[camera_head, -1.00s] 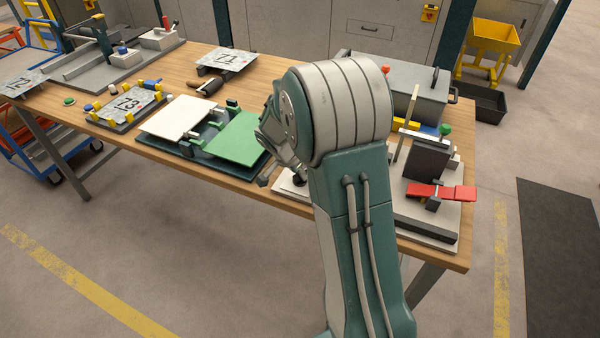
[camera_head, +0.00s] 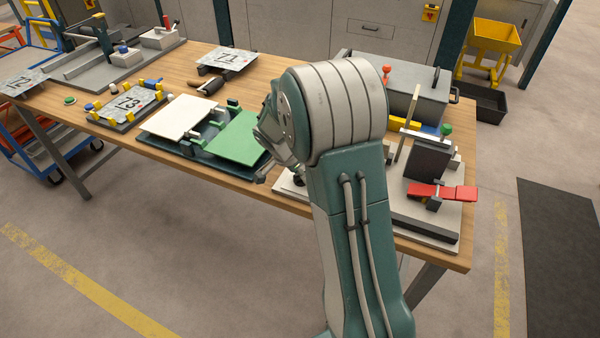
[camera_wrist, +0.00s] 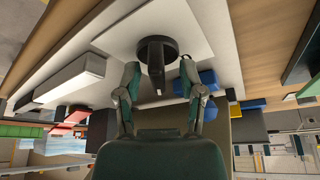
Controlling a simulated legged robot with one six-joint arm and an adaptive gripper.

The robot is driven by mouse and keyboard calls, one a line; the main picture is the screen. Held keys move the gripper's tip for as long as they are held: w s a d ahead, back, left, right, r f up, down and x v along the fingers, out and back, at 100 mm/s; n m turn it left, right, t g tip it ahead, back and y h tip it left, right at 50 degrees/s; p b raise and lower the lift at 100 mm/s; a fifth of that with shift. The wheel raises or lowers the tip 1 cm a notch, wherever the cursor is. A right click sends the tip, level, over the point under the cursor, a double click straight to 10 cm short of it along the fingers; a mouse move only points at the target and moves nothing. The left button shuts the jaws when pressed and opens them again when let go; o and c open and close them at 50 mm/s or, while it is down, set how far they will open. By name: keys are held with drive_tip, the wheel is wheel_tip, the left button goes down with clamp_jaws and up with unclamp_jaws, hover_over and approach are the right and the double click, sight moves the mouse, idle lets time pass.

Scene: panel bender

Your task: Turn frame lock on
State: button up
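A black round knob with a raised grip bar and a small white mark (camera_wrist: 157,58) sits on a light plate (camera_wrist: 205,30) in the wrist view. Which control is the frame lock is not labelled in view. My gripper (camera_wrist: 158,72) has its two fingers apart, one on each side of the knob. Small gaps seem to show between fingertips and knob; I cannot tell if either touches. In the head view my arm hides most of the gripper and knob; part of the light plate (camera_head: 288,188) shows beside it.
On the wooden table (camera_head: 255,198), a device with a red handle (camera_head: 440,192) and dark block (camera_head: 427,160) stands right of my arm. A panel device with a green plate (camera_head: 238,138) lies left. A grey box (camera_head: 415,95) stands behind. Blue blocks (camera_wrist: 200,83) lie near my right finger.

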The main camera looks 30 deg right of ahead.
drive_tip(key=shift+r, duration=0.2)
drive_tip(key=v, duration=1.1)
drive_tip(key=shift+a+r, duration=0.25)
drive_tip(key=shift+a, duration=0.05)
drive_tip(key=s+a+r+n+t+y, duration=0.1)
drive_tip(key=s+a+r+n, duration=0.2)
drive_tip(key=s+n, duration=0.2)
drive_tip(key=s+a+r+n+t+y, duration=0.2)
drive_tip(key=s+n, duration=0.4)
drive_tip(key=s, duration=0.5)
drive_tip(key=s+a+r+n+t+y, duration=0.1)
drive_tip(key=s+a+r+n, duration=0.3)
drive_tip(key=s, duration=0.5)
drive_tip(key=shift+a+r+n+t, duration=0.15)
drive_tip(key=shift+a+n+t, duration=0.15)
drive_tip(key=shift+n+t, duration=0.35)
